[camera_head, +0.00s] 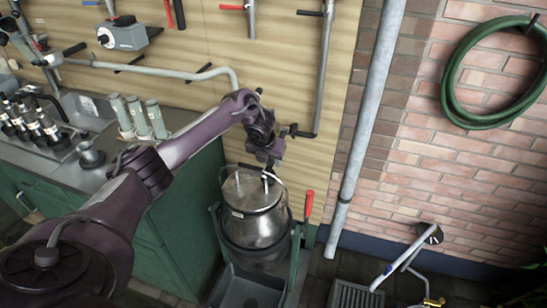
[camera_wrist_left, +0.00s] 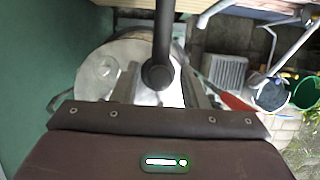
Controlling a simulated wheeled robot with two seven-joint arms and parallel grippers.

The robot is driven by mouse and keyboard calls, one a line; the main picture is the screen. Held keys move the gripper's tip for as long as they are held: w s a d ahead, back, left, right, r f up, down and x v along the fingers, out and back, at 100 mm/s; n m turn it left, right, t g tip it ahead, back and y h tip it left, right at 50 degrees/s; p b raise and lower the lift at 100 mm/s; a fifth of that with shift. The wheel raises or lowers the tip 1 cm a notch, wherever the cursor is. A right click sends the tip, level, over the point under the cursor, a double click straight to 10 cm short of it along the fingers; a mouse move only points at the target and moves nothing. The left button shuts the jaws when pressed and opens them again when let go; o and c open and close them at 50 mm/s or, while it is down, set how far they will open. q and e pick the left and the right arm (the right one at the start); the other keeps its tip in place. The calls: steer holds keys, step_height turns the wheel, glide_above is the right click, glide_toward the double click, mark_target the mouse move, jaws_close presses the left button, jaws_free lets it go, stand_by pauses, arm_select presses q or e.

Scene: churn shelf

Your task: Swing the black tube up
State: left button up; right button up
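The black tube (camera_wrist_left: 162,35) comes down from the top of the left wrist view and ends in a round dark tip. Its end lies between the two fingers of my left gripper (camera_wrist_left: 158,90), which stand apart with a gap on each side of it. In the head view my left gripper (camera_head: 268,172) points down just above the lid of a metal churn (camera_head: 258,222). There the arm and gripper hide much of this spot, and I cannot clearly pick out the tube. The right gripper is not in view.
A red-tipped lever (camera_head: 308,206) stands beside the churn. A grey pipe (camera_head: 366,105) runs down the wall on the right. A green counter (camera_head: 155,225) with bottles is at left. A metal pipe (camera_head: 324,70) hangs behind the gripper. A green hose (camera_head: 452,70) hangs on the brick wall.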

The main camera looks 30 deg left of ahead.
arm_select(q)
steer(key=c, duration=0.7)
steer(key=shift+o, duration=0.2)
steer(key=shift+w+r+p, duration=0.2)
steer(key=shift+r+p, duration=1.05)
steer(key=shift+r, duration=0.6)
steer(key=shift+w+a+r+p, duration=0.15)
steer(key=shift+r+p, duration=0.15)
steer(key=shift+r, duration=0.25)
steer(key=shift+w+r+p, duration=0.1)
steer(key=shift+r+p, duration=0.2)
steer(key=shift+r, duration=0.25)
steer(key=shift+w+r, duration=0.2)
steer(key=shift+r, duration=0.2)
